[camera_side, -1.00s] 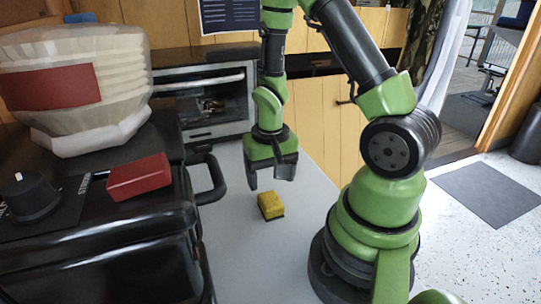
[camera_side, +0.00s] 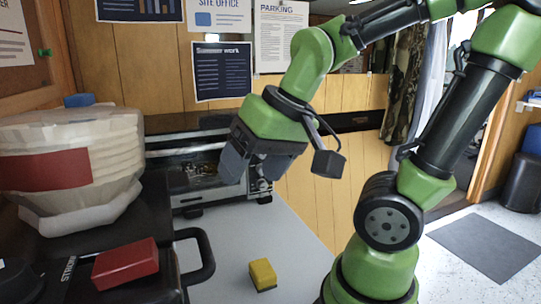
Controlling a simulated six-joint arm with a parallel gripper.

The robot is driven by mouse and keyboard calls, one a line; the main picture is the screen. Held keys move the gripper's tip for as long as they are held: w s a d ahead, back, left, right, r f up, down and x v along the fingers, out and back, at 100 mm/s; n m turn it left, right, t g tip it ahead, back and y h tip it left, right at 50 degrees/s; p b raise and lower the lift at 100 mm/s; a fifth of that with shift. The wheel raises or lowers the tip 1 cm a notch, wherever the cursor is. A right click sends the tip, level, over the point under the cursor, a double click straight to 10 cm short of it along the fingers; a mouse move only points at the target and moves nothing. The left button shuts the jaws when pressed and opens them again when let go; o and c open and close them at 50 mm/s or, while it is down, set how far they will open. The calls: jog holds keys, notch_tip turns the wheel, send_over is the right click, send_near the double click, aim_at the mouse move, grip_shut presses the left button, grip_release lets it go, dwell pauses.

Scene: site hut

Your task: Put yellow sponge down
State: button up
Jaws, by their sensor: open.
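The yellow sponge (camera_side: 263,273) lies on the grey table top (camera_side: 225,262), with a dark layer along its lower edge. My gripper (camera_side: 249,178) is raised well above and behind the sponge, tilted, in front of the toaster oven. Its jaws are open and nothing shows between them. The gripper and the sponge are clearly apart.
A black case (camera_side: 205,262) with a handle stands at the left, with a red block (camera_side: 125,263) on it. A large stack of pale filters or bowls (camera_side: 75,165) is behind. The toaster oven (camera_side: 190,200) stands at the back. The table around the sponge is clear.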

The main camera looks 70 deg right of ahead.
jog(key=shift+n+t+y, duration=0.6)
jog(key=shift+n+t, duration=0.2)
jog(key=shift+t, duration=0.1)
jog(key=s+a+r, duration=0.2)
jog(key=s+r, duration=0.1)
jog(key=shift+s+a, duration=0.2)
jog(key=shift+a, duration=0.1)
jog(key=shift+o, duration=0.5)
